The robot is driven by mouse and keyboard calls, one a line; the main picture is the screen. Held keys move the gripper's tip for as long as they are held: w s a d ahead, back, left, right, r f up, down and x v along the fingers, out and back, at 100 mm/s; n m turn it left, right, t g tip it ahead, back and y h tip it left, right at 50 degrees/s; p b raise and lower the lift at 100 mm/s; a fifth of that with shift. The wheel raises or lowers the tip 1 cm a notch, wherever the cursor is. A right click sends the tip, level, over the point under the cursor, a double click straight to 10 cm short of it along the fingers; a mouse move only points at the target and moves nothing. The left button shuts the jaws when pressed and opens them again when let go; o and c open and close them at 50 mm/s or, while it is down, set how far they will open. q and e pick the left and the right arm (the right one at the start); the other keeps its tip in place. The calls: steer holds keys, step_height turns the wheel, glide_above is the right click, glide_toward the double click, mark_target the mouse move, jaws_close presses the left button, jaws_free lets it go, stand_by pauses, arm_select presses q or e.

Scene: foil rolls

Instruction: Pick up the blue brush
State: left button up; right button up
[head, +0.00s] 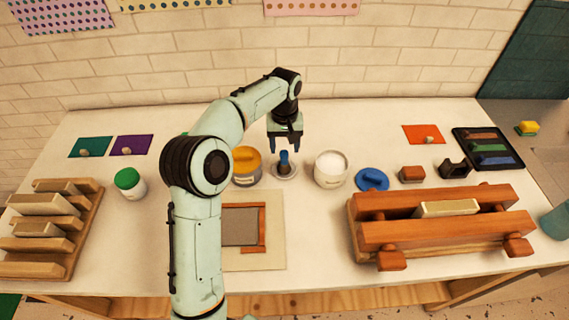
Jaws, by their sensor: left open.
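My left gripper (286,146) points down over the brush. Its fingers are open, one on each side of the brush's upper part. I cannot tell whether they touch it. My right gripper is not in view.
A blue lid (372,179) lies beyond the jar. A wooden press (440,232) fills the front right, a wooden rack (48,228) the left. A framed panel (277,230) lies in front.

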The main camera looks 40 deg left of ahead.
mark_target(285, 152)
arm_select(q)
steer(key=f, duration=0.4)
steer(key=shift+s, duration=0.3)
steer(key=shift+d, duration=0.1)
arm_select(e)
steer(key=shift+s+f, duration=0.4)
arm_select(q)
steer(key=shift+w, duration=0.1)
steer(key=c, duration=1.1)
steer(key=shift+o, duration=0.2)
steer(key=shift+r, duration=0.15)
step_height(285, 152, up, 20)
steer(key=p, duration=0.3)
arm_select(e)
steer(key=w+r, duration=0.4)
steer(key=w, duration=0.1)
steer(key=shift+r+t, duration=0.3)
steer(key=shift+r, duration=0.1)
